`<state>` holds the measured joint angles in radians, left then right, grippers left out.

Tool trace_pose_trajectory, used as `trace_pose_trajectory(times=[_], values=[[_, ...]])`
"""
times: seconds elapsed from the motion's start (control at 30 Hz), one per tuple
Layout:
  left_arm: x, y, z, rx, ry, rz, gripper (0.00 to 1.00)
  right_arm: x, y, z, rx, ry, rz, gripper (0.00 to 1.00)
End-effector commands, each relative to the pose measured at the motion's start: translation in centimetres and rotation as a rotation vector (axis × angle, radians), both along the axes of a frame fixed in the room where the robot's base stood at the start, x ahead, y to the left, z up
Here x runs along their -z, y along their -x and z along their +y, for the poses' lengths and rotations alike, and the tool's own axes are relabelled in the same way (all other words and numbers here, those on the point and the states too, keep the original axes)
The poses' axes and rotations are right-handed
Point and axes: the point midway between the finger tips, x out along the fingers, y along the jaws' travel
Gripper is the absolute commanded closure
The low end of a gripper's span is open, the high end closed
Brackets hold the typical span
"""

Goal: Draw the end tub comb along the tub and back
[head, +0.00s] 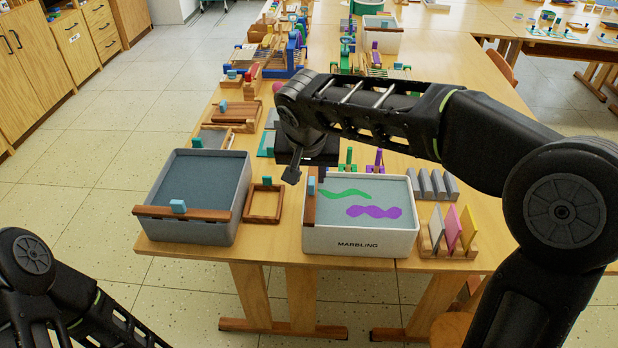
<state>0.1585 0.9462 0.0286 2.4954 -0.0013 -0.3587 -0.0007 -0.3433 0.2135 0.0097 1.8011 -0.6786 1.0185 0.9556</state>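A white tub (359,238) marked MARBLING stands at the table's front edge. It holds grey liquid with a green and a purple streak. Its comb (309,207), a wooden bar with a blue handle (311,186), lies across the tub's left end. My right gripper (306,174) points down just above this handle, its fingers apart to either side. I cannot tell whether they touch the handle. A grey tub (205,233) to the left has a wooden comb (154,212) with a blue handle along its near side. Only part of my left arm shows at bottom left, without its gripper.
A small wooden frame (264,218) lies between the tubs. Racks with coloured boards (452,228) and grey slats (432,187) stand right of the white tub. Green and purple tools (378,163) stand behind it. More craft items crowd the table behind.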

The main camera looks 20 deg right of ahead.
Motion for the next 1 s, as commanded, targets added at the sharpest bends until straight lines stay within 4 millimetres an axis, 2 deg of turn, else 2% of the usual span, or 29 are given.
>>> trace_pose_trajectory(times=[0.1, 0.3, 0.83, 1.0], values=[[0.0, 0.0, 0.0, 0.0, 0.0, 0.0, 0.0, -2.0, 0.7, 0.4, -0.002, -0.002, -0.005, 0.65], [0.0, 0.0, 0.0, 0.0, 0.0, 0.0, 0.0, -3.8, 1.4, 0.6, -0.002, -0.001, -0.001, 0.65], [0.0, 0.0, 0.0, 0.0, 0.0, 0.0, 0.0, -3.8, 1.5, 0.6, -0.002, -0.001, 0.0, 0.65], [0.1, 1.5, 0.0, 0.0, 0.0, 0.005, 0.0, -3.6, 2.9, 0.6, -0.002, -0.001, 0.004, 0.65]])
